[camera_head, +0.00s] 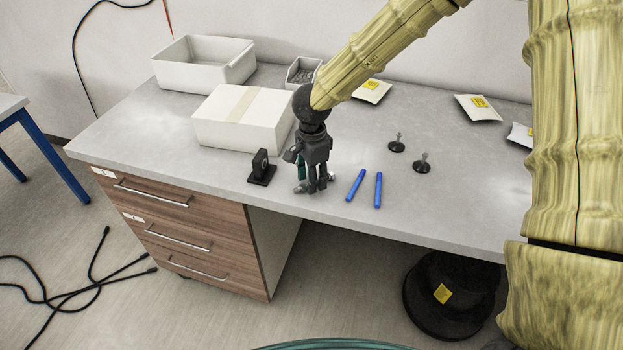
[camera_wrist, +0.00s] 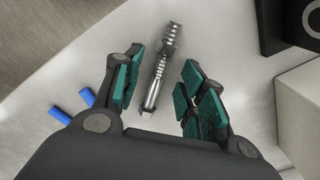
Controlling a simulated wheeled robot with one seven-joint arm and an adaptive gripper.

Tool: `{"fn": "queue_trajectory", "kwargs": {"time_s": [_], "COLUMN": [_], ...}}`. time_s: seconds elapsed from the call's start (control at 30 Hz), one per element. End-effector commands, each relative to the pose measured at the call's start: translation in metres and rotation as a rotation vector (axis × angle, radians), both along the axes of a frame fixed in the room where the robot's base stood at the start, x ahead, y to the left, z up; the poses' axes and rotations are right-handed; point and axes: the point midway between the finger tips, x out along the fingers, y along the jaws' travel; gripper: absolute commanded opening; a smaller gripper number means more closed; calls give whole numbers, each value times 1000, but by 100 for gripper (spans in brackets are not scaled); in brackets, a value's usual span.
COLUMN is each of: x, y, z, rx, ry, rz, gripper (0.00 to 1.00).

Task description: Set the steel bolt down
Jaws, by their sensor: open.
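The steel bolt (camera_wrist: 160,70) is a shiny, stepped metal rod in the wrist view, lying on the grey tabletop between my two fingers. Gaps show on both sides of it, so neither finger appears to touch it. My gripper (camera_head: 311,186) is open, with green finger pads, and points down at the table's front edge in the head view. There the bolt is mostly hidden by the fingers.
A small black stand (camera_head: 262,168) is left of my gripper. A white box (camera_head: 240,118) sits behind it. Two blue markers (camera_head: 356,185) lie to the right. Two small black-based pieces (camera_head: 397,146) stand farther right. The table (camera_head: 450,190) is clear at front right.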

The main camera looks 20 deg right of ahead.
Motion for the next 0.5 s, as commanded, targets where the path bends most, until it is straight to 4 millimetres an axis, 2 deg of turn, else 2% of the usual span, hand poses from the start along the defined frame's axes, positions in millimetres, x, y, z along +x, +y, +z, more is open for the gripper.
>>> {"fn": "queue_trajectory", "kwargs": {"time_s": [0.17,0.5], "x": [1,1], "y": [0,0], "z": [23,84], "rx": [3,4], "ry": [-4,-3], "rz": [-1,-1], "gripper": [41,41]}}
